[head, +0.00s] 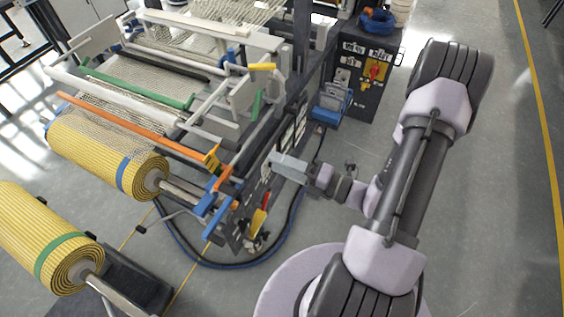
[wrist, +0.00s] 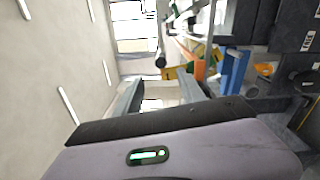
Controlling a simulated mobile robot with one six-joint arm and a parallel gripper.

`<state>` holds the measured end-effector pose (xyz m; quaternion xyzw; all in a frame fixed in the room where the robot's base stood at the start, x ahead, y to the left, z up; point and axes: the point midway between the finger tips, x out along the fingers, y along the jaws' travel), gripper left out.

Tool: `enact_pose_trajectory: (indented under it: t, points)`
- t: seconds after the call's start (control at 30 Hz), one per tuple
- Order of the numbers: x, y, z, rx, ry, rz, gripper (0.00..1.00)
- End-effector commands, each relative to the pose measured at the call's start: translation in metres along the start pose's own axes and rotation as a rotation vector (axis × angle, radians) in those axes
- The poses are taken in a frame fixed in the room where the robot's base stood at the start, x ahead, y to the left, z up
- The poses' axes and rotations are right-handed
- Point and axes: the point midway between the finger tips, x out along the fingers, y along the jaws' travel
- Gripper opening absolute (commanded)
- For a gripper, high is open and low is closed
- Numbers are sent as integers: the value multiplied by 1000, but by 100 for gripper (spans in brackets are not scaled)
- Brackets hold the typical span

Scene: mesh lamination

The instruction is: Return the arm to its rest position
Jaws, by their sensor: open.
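My gripper (head: 288,165) is at the end of my arm, in front of the right end of the lamination machine (head: 190,108) in the head view. The arm is bent, with the gripper pointing left toward the machine. In the wrist view my gripper (wrist: 162,92) shows two grey fingers spread apart with nothing between them. The machine's blue and orange parts (wrist: 236,70) lie beyond the fingers to the right. In the head view the fingertips overlap the machine's side panel; whether they touch it I cannot tell.
A yellow mesh roll with a blue band (head: 90,150) is mounted on the machine. Another with a green band (head: 40,240) lies at lower left. A dark control cabinet (head: 362,85) with a red switch stands behind. A dark hose (head: 270,252) curves on the floor. Floor at right is clear.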

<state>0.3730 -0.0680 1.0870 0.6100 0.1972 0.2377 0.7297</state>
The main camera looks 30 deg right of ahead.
Motion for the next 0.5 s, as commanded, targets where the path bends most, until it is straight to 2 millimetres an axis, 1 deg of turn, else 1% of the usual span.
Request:
enact_pose_trajectory:
  t: [0.1, 0.43, 0.5]
  points:
    - [-4, 0, 0, 0, -1, 0, 47]
    - [-3, 0, 0, 0, 0, 0, 47]
    - [1, 3, -4, -37, 35, 2, 47]
